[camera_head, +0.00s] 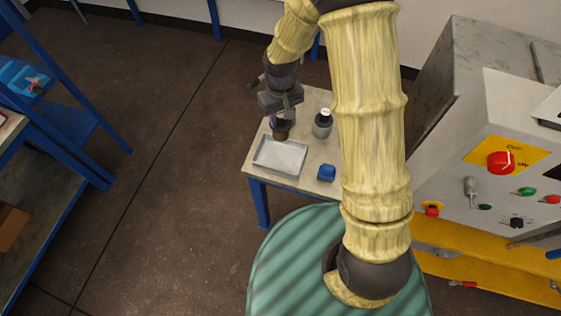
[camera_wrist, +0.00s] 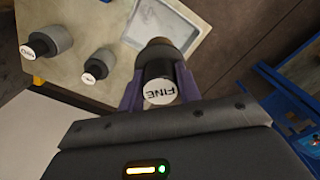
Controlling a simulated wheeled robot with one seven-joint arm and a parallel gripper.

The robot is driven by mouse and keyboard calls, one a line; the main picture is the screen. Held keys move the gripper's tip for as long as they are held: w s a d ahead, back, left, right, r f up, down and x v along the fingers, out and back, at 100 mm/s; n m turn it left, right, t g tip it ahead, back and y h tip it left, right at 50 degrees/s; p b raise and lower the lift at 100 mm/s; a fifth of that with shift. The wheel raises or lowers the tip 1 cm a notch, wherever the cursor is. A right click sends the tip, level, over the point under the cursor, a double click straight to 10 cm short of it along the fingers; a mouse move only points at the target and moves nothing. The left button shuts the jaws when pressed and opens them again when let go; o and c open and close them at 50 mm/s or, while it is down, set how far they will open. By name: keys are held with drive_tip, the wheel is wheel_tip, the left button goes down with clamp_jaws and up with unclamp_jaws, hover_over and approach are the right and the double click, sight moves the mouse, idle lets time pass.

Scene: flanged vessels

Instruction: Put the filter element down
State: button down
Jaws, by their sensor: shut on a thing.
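My gripper (camera_head: 280,121) is shut on the filter element (camera_wrist: 160,92), a dark cylinder with a white end marked "FINE" and a brown far end. The purple fingers (camera_wrist: 158,78) grip its sides in the wrist view. In the head view its brown end (camera_head: 281,134) points down at the back edge of a shallow grey tray (camera_head: 279,156). The tray looks empty and also shows at the top of the wrist view (camera_wrist: 178,32). I cannot tell whether the element touches the tray or table.
The small table (camera_head: 311,106) also bears a grey and black cylinder with a white top (camera_head: 322,124) and a blue object (camera_head: 326,173). The wrist view shows two such cylinders (camera_wrist: 48,42) (camera_wrist: 100,62). A control cabinet (camera_head: 470,150) stands right; blue shelving (camera_head: 85,135) stands left.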

sight(280, 137)
wheel_tip(280, 137, down, 5)
drive_tip(key=b, duration=0.3)
drive_tip(key=shift+a+b, duration=0.1)
drive_tip(key=shift+b, duration=0.3)
drive_tip(key=shift+r, duration=0.1)
drive_tip(key=shift+r, duration=0.1)
drive_tip(key=shift+f+p, duration=0.7)
drive_tip(key=shift+f, duration=2.25)
drive_tip(key=shift+f, duration=0.1)
drive_tip(key=shift+f+p, duration=0.5)
drive_tip(key=shift+f, duration=1.5)
